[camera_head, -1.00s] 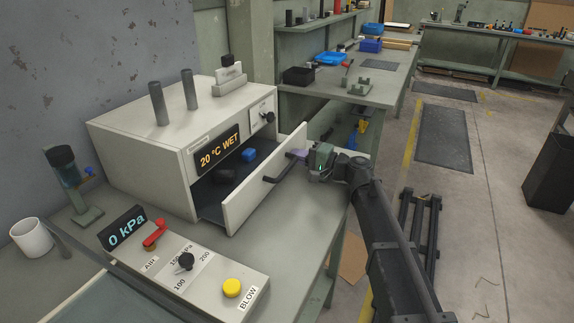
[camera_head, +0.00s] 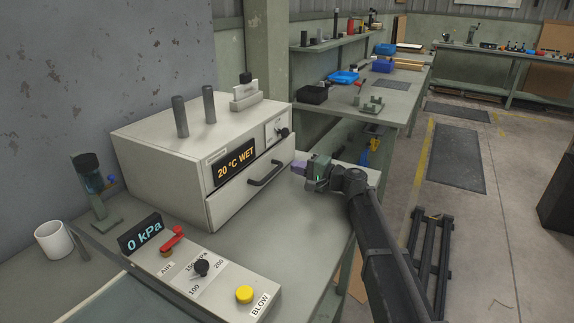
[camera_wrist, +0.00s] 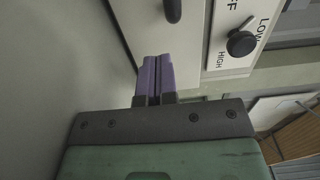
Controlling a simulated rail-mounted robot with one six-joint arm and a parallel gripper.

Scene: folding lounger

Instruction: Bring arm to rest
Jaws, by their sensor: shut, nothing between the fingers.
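My gripper (camera_head: 301,168) is to the right of the white oven-like box (camera_head: 160,150), above the bench and close to the end of the drawer front. Its purple fingers are together with nothing between them; they also show side by side in the wrist view (camera_wrist: 155,78). The drawer (camera_head: 240,192) looks shut, with its black handle (camera_head: 265,173) to the left of the fingers. In the wrist view, part of the handle (camera_wrist: 173,8) and a black knob (camera_wrist: 241,43) lie beyond the fingers. I cannot tell if the fingers touch anything.
A control panel (camera_head: 205,262) with a red lever, black knob and yellow button is at the front. A white mug (camera_head: 53,240) and a small stand (camera_head: 100,200) are at the left. A farther bench (camera_head: 395,105) holds trays. The floor at right has open room.

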